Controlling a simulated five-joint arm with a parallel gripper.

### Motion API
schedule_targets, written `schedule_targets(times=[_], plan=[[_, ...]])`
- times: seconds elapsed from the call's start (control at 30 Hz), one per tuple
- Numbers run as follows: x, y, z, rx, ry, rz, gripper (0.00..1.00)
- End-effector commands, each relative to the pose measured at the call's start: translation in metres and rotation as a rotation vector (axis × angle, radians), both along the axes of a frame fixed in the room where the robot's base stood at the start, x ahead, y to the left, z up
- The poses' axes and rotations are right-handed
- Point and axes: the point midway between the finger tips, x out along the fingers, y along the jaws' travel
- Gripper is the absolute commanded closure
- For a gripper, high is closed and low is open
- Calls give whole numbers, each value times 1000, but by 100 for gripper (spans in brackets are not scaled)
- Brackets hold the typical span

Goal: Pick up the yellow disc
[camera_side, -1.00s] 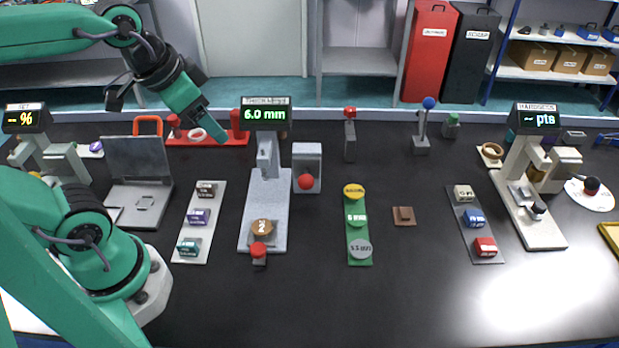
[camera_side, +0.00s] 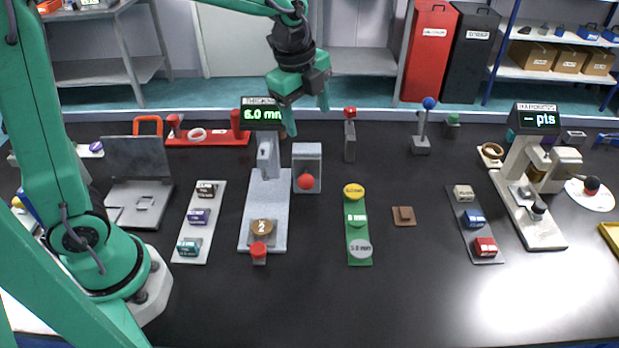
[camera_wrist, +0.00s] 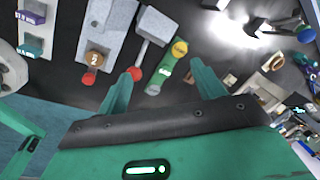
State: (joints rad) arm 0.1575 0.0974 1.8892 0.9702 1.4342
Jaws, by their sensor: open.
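The yellow disc (camera_side: 354,191) lies at the far end of a green strip (camera_side: 359,259), with a green disc (camera_side: 357,215) and a grey disc (camera_side: 360,248) on the same strip. In the wrist view the yellow disc (camera_wrist: 180,48) shows beyond and between my open, empty fingers (camera_wrist: 160,85). The grey disc is partly seen there near the left finger.
The thickness gauge (camera_side: 262,114) reads 6.0 mm and stands below my gripper. A grey block with a red ball (camera_side: 306,181) and a post (camera_side: 350,140) stand near the strip. A small brown tile (camera_side: 403,215) lies right of it.

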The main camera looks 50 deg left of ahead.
Motion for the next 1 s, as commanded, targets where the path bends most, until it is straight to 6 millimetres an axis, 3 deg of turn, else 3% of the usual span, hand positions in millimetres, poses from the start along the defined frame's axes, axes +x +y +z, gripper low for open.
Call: schedule_targets(times=[0.3, 0.6, 0.8, 1.0], plan=[[49, -30, -51, 72, 80, -452, 32], [80, -55, -101, 106, 136, -819, 32], [87, -63, -119, 113, 154, -942, 32], [89, -64, -121, 115, 154, -964, 32]])
